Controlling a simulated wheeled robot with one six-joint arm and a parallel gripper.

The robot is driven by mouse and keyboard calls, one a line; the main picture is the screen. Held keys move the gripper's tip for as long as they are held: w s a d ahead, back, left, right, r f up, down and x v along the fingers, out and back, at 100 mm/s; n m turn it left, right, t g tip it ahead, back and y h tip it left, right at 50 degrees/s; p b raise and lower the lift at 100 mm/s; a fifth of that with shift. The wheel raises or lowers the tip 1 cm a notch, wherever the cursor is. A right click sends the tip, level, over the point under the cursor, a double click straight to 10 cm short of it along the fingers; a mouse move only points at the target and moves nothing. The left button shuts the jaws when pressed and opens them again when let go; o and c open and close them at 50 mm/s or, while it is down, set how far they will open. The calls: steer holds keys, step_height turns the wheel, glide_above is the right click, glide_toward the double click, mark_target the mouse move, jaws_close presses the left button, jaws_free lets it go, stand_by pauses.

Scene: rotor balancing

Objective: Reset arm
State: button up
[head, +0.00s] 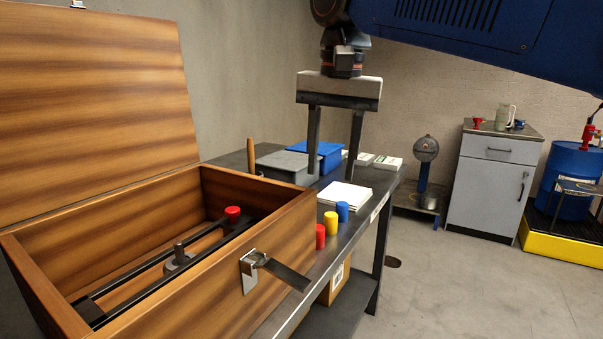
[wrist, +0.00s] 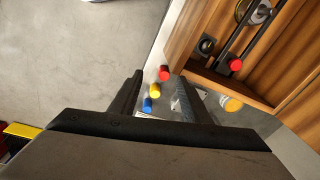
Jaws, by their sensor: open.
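My gripper (head: 333,144) is open and empty, raised above the dark workbench with its two fingers pointing down. In the wrist view my gripper (wrist: 163,85) shows its fingers spread wide, with nothing held between them. An open wooden box (head: 277,236) stands on the left with its lid up. Inside it are two dark rails (head: 150,292), a grey rotor hub (head: 178,259) and a red cylinder (head: 232,213). Outside the box, a red cylinder (head: 320,236), a yellow cylinder (head: 331,223) and a blue cylinder (head: 342,211) stand in a row on the bench.
A metal hasp (head: 282,271) juts from the box front. A grey cabinet (head: 487,185) and a blue drum (head: 572,180) stand far right. The floor between is mostly clear.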

steer(key=s+d+f+n+t, duration=0.1)
steer(key=s+d+f, duration=0.2)
steer(key=d+f, duration=0.5)
steer(key=s+d+f+n+t, duration=0.1)
steer(key=s+d+f, duration=0.2)
steer(key=d+f, duration=0.45)
steer(key=s+d+f, duration=0.3)
steer(key=f, duration=0.2)
steer(key=s+d+f+t, duration=0.1)
steer(key=s+d+f, duration=0.2)
steer(key=f, duration=0.3)
steer(key=s+d+f+n, duration=0.1)
steer(key=s+d+f, duration=0.1)
steer(key=f, duration=0.3)
steer(key=shift+s+d+f+t+h, duration=0.2)
steer(key=shift+s+d+t+h, duration=0.1)
steer(key=shift+s+d+t, duration=0.1)
steer(key=shift+c, duration=0.5)
